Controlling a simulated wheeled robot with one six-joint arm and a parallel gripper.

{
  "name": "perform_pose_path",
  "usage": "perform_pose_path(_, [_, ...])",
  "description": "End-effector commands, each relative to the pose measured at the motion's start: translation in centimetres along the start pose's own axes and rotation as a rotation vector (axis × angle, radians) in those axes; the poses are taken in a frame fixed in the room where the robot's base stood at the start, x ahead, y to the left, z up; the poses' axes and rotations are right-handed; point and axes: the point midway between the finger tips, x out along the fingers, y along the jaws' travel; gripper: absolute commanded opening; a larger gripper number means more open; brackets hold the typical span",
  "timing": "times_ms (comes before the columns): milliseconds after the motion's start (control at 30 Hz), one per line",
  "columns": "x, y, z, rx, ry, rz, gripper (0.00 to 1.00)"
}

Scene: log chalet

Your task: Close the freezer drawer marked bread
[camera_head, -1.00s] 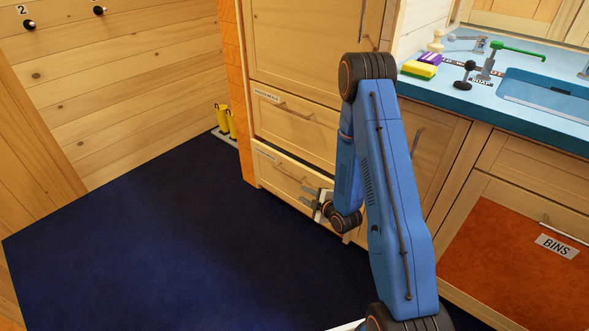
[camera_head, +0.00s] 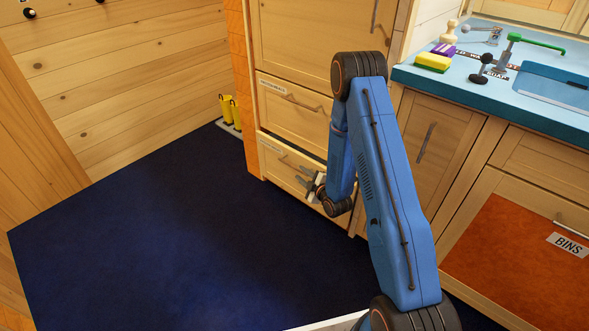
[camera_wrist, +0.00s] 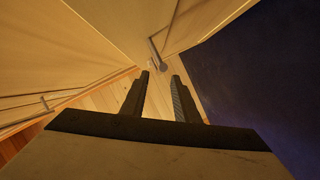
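The wooden freezer unit has an upper drawer (camera_head: 292,112) and a lower drawer (camera_head: 282,156) in the head view. Both have small white labels at their upper left, too small to read, so I cannot tell which says bread. A dark gap shows above the lower drawer front, which appears to stand slightly out. My gripper (camera_head: 311,186) is low at the right part of the lower drawer front; my arm hides the drawer's right end. In the wrist view my gripper's fingers (camera_wrist: 161,92) are apart with nothing held. A metal bar handle (camera_wrist: 157,52) is just beyond the tips; contact is unclear.
A cupboard (camera_head: 432,150) and a BINS front (camera_head: 520,262) stand right, under a blue counter (camera_head: 455,88) with a sink. Yellow boots (camera_head: 230,112) stand left of the freezer. The dark blue floor (camera_head: 160,235) in front is clear.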

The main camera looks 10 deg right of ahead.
Motion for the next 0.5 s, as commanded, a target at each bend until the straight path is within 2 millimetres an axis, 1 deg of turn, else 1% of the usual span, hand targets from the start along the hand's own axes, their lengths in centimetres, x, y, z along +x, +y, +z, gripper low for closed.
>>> perform_pose_path(33, [1.0, 0.0, -0.1, -0.001, 0.002, 0.0, 0.28])
perform_pose_path(233, [4.3, 0.0, 0.0, 0.0, 0.001, 0.001, 0.28])
perform_pose_path(400, [6.2, 0.0, 0.0, -0.001, 0.001, 0.0, 0.28])
perform_pose_path(500, [6.8, 0.0, 0.0, 0.0, 0.0, 0.0, 0.28])
